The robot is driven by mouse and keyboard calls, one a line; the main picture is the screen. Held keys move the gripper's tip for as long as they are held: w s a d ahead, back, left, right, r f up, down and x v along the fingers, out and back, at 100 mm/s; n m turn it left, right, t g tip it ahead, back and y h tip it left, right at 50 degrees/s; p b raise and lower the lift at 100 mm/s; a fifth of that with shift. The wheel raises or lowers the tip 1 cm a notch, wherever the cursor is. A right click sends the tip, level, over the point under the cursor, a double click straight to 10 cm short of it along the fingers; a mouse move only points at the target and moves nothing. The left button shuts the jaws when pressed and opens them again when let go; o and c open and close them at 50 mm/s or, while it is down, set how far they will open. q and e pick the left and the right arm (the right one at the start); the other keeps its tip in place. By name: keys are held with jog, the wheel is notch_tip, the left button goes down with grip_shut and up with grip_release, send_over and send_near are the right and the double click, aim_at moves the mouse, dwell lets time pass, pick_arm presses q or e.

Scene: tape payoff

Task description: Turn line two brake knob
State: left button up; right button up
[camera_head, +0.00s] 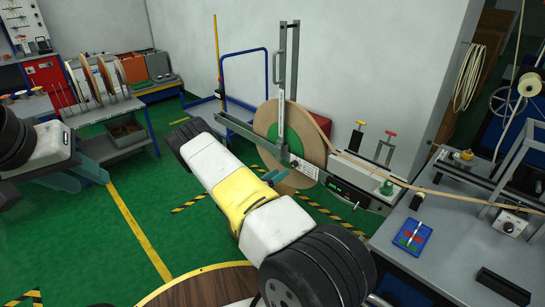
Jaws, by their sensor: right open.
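A white-faced control box (304,167) with a small dark knob is mounted low on the payoff stand, beside the large tape reel (312,140). Another box with a round dial (508,223) sits on the grey bench at the right. I cannot tell from labels which is the line two brake knob. My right gripper (272,177) shows only its teal fingertips past my white and yellow arm, just left of the stand's control box in the picture; I see nothing between them. My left gripper (78,174) is at the left, its teal fingers apart and empty.
The grey bench (463,257) holds a blue tray (412,237) and a black block (503,287). Tan tape runs from the reel across the bench.

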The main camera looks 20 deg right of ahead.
aim_at(292, 165)
jog(key=x, duration=0.7)
jog(key=shift+d, duration=0.2)
grip_shut()
